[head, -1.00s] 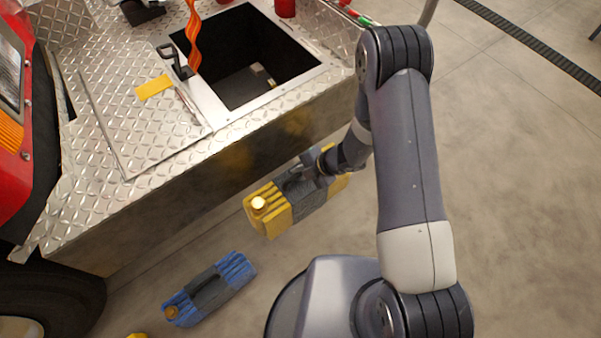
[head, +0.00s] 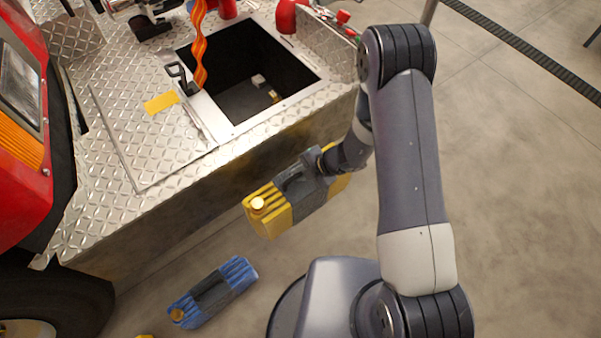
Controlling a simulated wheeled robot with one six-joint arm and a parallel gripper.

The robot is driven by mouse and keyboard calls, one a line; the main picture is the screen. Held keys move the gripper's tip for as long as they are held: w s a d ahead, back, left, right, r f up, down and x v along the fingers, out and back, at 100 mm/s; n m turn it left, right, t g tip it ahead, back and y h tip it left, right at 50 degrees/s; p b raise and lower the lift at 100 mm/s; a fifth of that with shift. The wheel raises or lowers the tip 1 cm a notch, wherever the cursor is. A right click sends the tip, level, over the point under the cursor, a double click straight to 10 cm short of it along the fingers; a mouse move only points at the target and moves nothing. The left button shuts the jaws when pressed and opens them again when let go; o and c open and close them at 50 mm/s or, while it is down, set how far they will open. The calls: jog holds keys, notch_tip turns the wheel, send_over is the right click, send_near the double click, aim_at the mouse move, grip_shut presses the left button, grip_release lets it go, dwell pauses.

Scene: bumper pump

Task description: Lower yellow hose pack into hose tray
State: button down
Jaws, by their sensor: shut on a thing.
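The yellow hose pack (head: 268,212) has a dark grey middle band and a pale round cap at its left end. My gripper (head: 306,176) is shut on its dark top handle and holds it in front of the truck's metal side, below the deck edge in the picture. My wrist hides part of its right end. The opening in the diamond-plate deck (head: 245,70), a dark rectangular well that may be the hose tray, lies above and left of the pack. A few small pale items (head: 265,86) lie on its floor.
A blue pack (head: 213,292) lies on the concrete floor at lower left.

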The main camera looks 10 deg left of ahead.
notch_tip(320, 180, up, 13)
jog(key=p, duration=1.1)
jog(key=shift+r, duration=0.2)
notch_tip(320, 180, up, 16)
jog(key=p, duration=0.3)
jog(key=shift+p, duration=0.4)
jog(key=shift+r, duration=0.1)
